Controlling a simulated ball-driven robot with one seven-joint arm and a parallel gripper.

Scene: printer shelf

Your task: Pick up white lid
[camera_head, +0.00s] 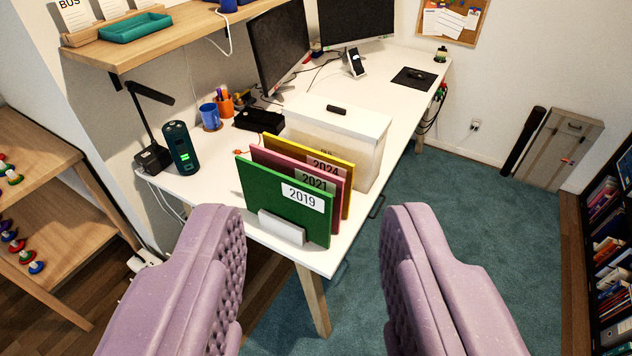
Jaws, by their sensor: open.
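A white lid (352,116) with a dark handle (337,109) on its top covers a pale box (365,165) on the white desk. My gripper (315,230) is in the foreground with two purple padded fingers spread wide apart. It is open and empty, in front of the desk's near end. The folders stand between it and the lid in the picture.
Green, pink and yellow folders (285,200) stand in a white holder at the desk's near end. A dark green device (180,147), a blue cup (209,115) and monitors (279,47) are on the desk. A wooden shelf (160,38) hangs upper left.

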